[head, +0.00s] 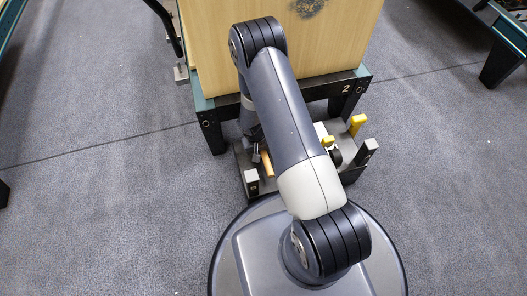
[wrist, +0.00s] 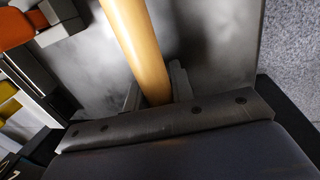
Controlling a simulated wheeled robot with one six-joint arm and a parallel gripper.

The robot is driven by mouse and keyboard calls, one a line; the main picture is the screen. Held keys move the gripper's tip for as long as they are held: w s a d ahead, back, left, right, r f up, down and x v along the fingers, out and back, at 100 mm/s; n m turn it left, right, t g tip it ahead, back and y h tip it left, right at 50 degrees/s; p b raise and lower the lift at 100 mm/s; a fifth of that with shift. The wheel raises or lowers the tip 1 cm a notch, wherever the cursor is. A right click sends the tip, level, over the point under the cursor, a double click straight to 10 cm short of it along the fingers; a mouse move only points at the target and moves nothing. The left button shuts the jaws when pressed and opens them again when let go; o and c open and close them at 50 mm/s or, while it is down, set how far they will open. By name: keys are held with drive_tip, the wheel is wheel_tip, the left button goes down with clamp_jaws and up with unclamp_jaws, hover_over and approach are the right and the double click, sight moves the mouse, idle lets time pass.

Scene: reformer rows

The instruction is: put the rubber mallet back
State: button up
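The mallet shows as a pale wooden handle (wrist: 138,45) running down between my fingers in the wrist view. Its head is not visible there. In the head view a short piece of the wooden handle (head: 267,164) shows over the left part of the grey tray (head: 243,160), left of my arm. My gripper (wrist: 156,95) has a dark finger close against each side of the handle, and it appears shut on it. In the head view my gripper (head: 256,148) is partly hidden by my arm. I cannot tell whether the mallet still touches the tray.
A yellow-handled item (head: 357,124) and a dark round part (head: 335,157) are on the tray's right side. An orange part (wrist: 15,28) shows at the wrist view's upper left. A wooden box (head: 330,45) sits on the frame marked 2 behind.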

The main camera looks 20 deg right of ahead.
drive_tip(key=o, duration=0.4)
wheel_tip(320, 180, up, 12)
drive_tip(key=a+p, duration=0.2)
drive_tip(key=p, duration=0.3)
drive_tip(key=shift+a, duration=0.15)
